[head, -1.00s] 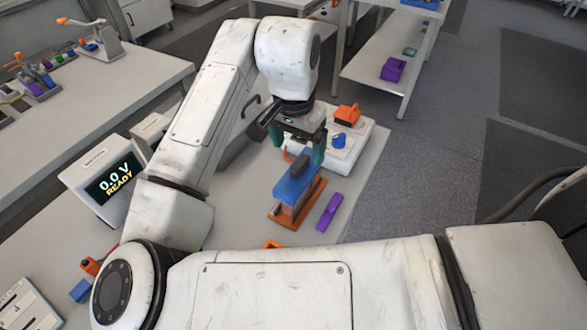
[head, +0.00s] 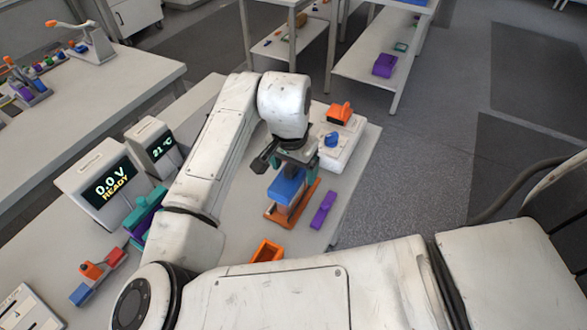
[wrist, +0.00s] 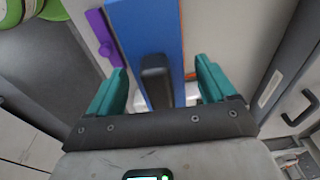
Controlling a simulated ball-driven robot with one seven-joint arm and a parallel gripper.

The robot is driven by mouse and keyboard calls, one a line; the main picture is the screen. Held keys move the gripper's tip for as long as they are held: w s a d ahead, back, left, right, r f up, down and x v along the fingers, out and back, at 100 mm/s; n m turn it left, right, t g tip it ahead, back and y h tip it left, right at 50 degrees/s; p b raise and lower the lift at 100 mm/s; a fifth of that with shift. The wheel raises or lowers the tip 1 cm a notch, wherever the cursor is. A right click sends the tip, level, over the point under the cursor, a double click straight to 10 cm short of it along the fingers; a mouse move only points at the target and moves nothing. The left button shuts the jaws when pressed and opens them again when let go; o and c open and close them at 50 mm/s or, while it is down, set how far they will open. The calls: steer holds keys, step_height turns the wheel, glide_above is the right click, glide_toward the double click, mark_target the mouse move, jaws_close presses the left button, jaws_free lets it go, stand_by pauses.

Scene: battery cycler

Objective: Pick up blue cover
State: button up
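The blue cover (head: 287,187) sits on top of a pale block in an orange base (head: 283,219) on the bench. In the wrist view the blue cover (wrist: 160,25) is a long blue slab with a black handle on it. My gripper (head: 290,168) is over the far end of the cover, pointing down. In the wrist view my gripper (wrist: 162,72) has its teal fingers wide apart, one on each side of the cover and the black handle. Gaps show between the fingers and the cover. Part of the cover is hidden behind my gripper in the head view.
A purple piece (head: 323,209) lies just right of the orange base. A white box (head: 338,150) with an orange part (head: 340,113) and a blue knob (head: 333,139) stands behind. An orange open tray (head: 267,251) is nearer. A display unit (head: 102,185) reads 0.0 V READY.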

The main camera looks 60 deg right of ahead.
steer(key=c, duration=1.1)
steer(key=shift+r, duration=0.1)
steer(key=shift+c, duration=0.2)
